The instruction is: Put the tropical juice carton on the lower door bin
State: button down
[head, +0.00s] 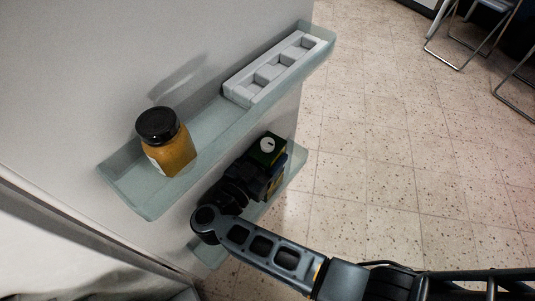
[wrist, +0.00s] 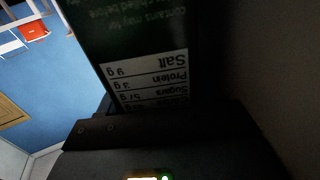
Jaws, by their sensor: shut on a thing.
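The tropical juice carton (head: 266,149) is dark green with a white round cap, seen from above in the head view. My gripper (head: 257,181) is shut on it. The carton is at the lower door bin (head: 292,172), below the upper bin; I cannot tell whether its base touches the bin floor. In the wrist view, the carton's dark side (wrist: 135,40) with a white nutrition label fills the middle, upside down, close to my gripper (wrist: 155,115).
The upper door bin (head: 150,205) holds a mustard-coloured jar (head: 170,150) with a black lid and a white egg tray (head: 278,68). Its edge lies close to the carton. Speckled floor tiles (head: 400,150) are open to the right, with folding chairs (head: 470,30) far off.

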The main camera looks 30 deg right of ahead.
jog(key=shift+f, duration=0.3)
jog(key=c, duration=0.5)
grip_release()
jog(key=shift+c, duration=0.2)
jog(key=o, duration=0.4)
jog(key=shift+o, duration=0.2)
jog(key=shift+f, duration=0.1)
